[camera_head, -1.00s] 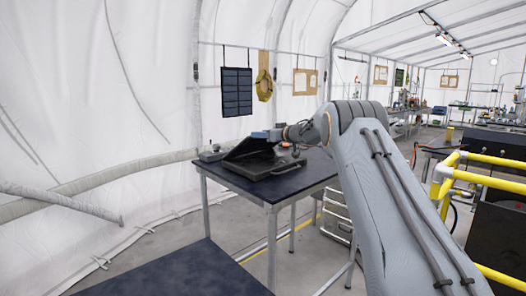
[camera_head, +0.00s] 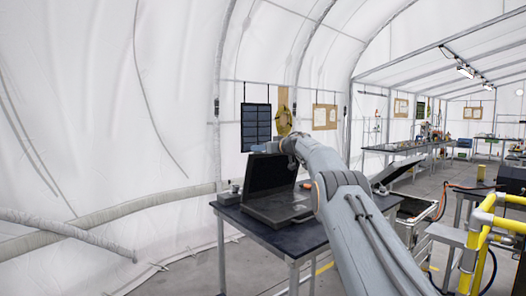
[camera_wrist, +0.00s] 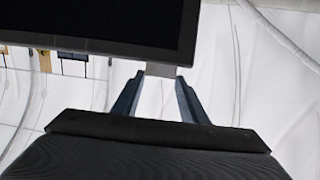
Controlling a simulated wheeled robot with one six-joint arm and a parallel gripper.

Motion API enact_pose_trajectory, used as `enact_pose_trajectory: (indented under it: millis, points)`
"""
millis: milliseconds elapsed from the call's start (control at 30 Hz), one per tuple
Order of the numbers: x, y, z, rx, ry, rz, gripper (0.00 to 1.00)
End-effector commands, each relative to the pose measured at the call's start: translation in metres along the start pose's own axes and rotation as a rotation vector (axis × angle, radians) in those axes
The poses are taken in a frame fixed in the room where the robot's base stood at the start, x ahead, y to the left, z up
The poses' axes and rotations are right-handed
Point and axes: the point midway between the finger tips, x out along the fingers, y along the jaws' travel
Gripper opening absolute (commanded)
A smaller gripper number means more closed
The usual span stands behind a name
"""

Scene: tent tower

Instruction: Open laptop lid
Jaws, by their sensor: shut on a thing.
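The dark laptop stands on a dark-topped table in the head view. Its lid (camera_head: 266,173) is raised steeply, close to upright, above the base (camera_head: 280,207). My gripper (camera_head: 268,147) is at the lid's top edge, and my forearm hides part of the laptop's right side. In the wrist view, the lid's dark screen (camera_wrist: 100,22) with its grey frame fills the upper left. My two blue-grey fingers (camera_wrist: 159,92) reach up to a small grey tab (camera_wrist: 160,70) at the lid's edge and are shut on the lid there. The exact contact is small in view.
The table (camera_head: 232,208) has a small object (camera_head: 229,195) left of the laptop. A white tent wall (camera_head: 100,120) rises behind. Yellow railings (camera_head: 478,230) stand at the right, and an open case (camera_head: 400,172) stands beyond my arm.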

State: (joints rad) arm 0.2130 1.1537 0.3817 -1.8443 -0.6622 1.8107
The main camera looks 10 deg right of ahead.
Motion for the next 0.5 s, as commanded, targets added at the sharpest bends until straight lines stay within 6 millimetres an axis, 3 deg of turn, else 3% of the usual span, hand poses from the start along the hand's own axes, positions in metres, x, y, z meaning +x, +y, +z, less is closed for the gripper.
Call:
enact_pose_trajectory:
  millis: [33,433,467,500]
  points:
    - [-0.0024,-0.0012,-0.0124,-0.004,0.014,0.001,0.00]
    - [-0.0031,-0.0004,-0.0142,-0.004,0.016,0.004,0.00]
    - [-0.0031,-0.0004,-0.0143,-0.004,0.016,0.004,0.42]
    - [-0.0031,-0.0004,-0.0141,-0.003,0.016,0.004,0.49]
